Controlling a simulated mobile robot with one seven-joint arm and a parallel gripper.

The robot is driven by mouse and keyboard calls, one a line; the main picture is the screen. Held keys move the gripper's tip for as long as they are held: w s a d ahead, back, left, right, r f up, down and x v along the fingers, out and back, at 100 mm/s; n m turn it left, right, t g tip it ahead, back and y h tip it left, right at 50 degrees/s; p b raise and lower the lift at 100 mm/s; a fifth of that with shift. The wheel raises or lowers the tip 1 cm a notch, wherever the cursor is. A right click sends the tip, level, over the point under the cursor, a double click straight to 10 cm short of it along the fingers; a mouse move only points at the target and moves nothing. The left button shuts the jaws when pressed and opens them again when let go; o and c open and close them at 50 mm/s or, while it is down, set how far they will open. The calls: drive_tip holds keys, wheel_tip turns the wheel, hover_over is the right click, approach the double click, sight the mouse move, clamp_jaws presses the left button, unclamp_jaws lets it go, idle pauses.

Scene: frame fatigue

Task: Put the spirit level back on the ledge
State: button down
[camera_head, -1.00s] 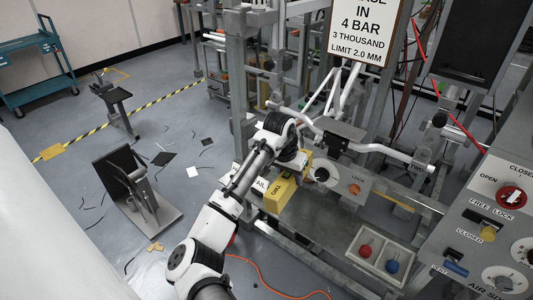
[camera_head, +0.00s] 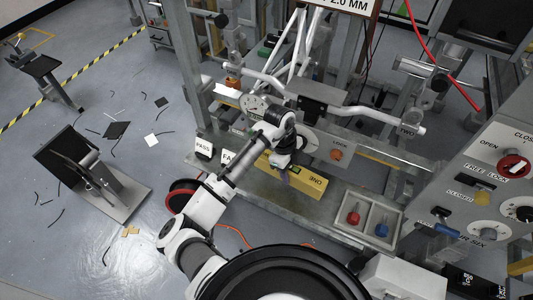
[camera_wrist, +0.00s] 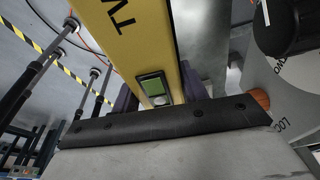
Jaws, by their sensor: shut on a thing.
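The spirit level is a long yellow bar (camera_head: 308,186) with "ONE" on the face seen in the head view. In the wrist view the spirit level (camera_wrist: 137,45) shows the letters "TW" and a small green window near its lower end. My gripper (camera_head: 284,172) is shut on the spirit level, with purple fingers on either side of it. The bar lies over or against a long grey metal ledge (camera_head: 325,213) at the front of the rig. I cannot tell whether it touches the ledge. The gripper and wrist hide part of the bar.
PASS (camera_head: 203,147) and FAIL cards stand left of the level. A tray (camera_head: 396,208) with red and blue knobs sits to its right. A control panel (camera_head: 470,200) fills the right side. White tubes (camera_head: 300,45) and grey posts rise behind. Floor at left is scattered with scraps.

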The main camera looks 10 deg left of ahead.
drive_tip(key=shift+d+f+m, duration=0.1)
drive_tip(key=shift+d+m, duration=0.2)
drive_tip(key=shift+m, duration=0.3)
drive_tip(key=shift+f, duration=0.15)
drive_tip(key=b+x, duration=0.2)
drive_tip(key=a+b+x, duration=0.1)
drive_tip(key=b+x, duration=0.3)
drive_tip(key=x, duration=0.1)
drive_tip(key=shift+w+a+f, duration=0.25)
drive_tip(key=shift+w, duration=0.05)
drive_tip(key=shift+f+b, duration=0.7)
drive_tip(key=shift+b, duration=0.15)
drive_tip(key=c, duration=0.7)
unclamp_jaws()
drive_tip(key=b+v, duration=0.1)
drive_tip(key=v, duration=1.3)
drive_tip(key=shift+w, duration=0.15)
